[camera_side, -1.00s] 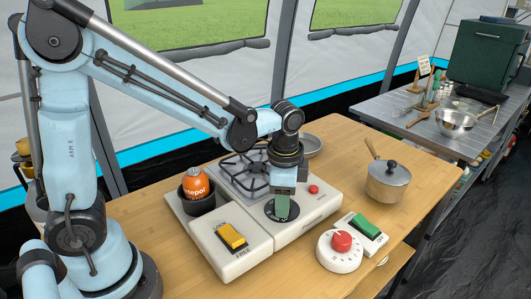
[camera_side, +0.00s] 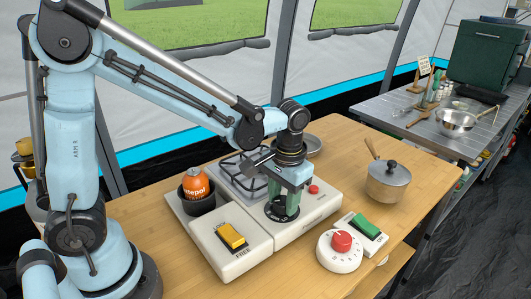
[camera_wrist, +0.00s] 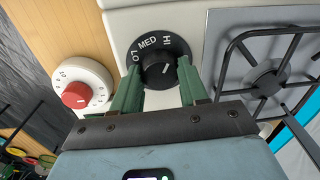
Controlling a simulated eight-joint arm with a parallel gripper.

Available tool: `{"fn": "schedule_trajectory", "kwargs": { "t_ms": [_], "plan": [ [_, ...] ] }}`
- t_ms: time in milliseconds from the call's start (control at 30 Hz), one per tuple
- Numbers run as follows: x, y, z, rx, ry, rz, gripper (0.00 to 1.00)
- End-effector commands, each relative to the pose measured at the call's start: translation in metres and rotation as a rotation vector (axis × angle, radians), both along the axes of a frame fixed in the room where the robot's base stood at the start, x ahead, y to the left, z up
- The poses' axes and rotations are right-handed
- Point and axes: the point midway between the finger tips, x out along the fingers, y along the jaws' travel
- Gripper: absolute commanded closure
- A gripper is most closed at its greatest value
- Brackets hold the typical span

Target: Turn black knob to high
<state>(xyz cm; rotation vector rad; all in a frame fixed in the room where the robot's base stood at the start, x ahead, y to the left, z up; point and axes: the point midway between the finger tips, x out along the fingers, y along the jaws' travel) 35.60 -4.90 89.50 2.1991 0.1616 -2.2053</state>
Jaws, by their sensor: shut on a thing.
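The black knob (camera_wrist: 158,72) sits on a black dial plate (camera_side: 270,211) at the front of the white stove unit (camera_side: 312,222). In the wrist view the plate reads LO, MED and HI from left to right. A small white mark on the knob seems to lean up and right; its exact setting is hard to read. My gripper (camera_side: 284,205) points down over the dial, its green fingers on either side of the knob and shut on it. The fingers hide most of the knob in the side view; my gripper also shows in the wrist view (camera_wrist: 160,84).
A red button (camera_side: 313,189) is close right of my gripper. A burner grate (camera_side: 242,170) lies behind.

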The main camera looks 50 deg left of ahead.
Motion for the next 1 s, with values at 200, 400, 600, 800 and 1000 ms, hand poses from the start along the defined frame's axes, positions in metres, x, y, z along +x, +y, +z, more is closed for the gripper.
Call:
{"fn": "schedule_trajectory", "kwargs": {
  "t_ms": [200,400,600,800,1000],
  "plan": [
    [0.0006,0.0001,0.0003,0.000,-0.001,0.098,0.87],
    [0.0007,0.0002,0.0003,0.000,-0.001,0.141,0.87],
    [0.0007,0.0002,0.0003,0.000,-0.002,0.151,0.87],
    [0.0008,0.0003,0.0003,0.000,-0.002,0.150,0.87],
    [0.0006,0.0002,0.0002,0.000,-0.001,0.150,0.35]
  ]
}}
